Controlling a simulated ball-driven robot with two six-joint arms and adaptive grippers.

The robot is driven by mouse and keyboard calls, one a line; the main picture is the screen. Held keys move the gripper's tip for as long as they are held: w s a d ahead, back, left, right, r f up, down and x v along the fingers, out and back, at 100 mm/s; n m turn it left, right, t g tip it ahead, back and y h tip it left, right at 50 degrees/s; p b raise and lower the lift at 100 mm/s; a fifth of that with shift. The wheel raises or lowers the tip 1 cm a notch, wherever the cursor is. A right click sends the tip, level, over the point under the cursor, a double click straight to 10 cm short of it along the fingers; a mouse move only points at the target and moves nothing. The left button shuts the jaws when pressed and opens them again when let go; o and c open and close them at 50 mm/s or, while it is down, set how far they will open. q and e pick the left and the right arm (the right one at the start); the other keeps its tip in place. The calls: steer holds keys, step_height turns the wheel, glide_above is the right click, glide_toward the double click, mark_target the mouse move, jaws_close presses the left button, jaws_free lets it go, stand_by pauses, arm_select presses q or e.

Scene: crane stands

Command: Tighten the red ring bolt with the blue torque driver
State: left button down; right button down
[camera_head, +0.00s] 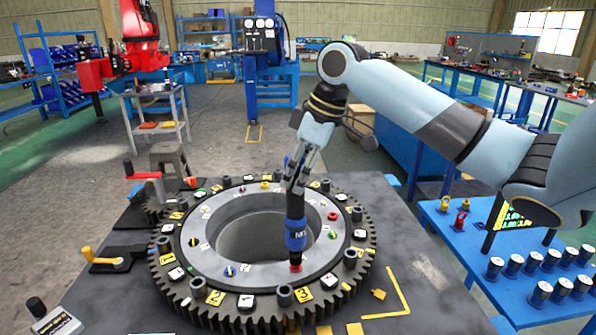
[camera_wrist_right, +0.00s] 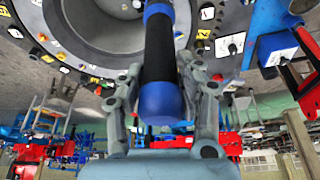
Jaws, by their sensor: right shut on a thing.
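The blue torque driver (camera_head: 296,236), with a black grip and blue bands, stands nearly upright over the front of the ring. My right gripper (camera_head: 300,172) is shut around its upper part; in the right wrist view the gripper (camera_wrist_right: 160,75) has a finger on each side of the driver (camera_wrist_right: 160,50). The driver's lower end is at a red bolt (camera_head: 295,267) on the pale inner ring (camera_head: 262,275); I cannot tell whether it is fully seated. Another red bolt (camera_head: 332,216) sits at the ring's right. My left gripper is not in view.
The toothed outer ring (camera_head: 190,295) carries yellow number tags and several dark posts close around the driver. A red-handled clamp (camera_head: 147,176) and a yellow-handled one (camera_head: 100,260) stand at left. A blue table (camera_head: 520,245) with several cans is at right.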

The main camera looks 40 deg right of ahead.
steer(key=shift+f+b, duration=0.3)
steer(key=shift+f, duration=0.6)
stand_by(0.5)
steer(key=shift+p, duration=0.85)
stand_by(1.4)
steer(key=shift+f, duration=0.2)
stand_by(2.6)
steer(key=shift+r, duration=0.1)
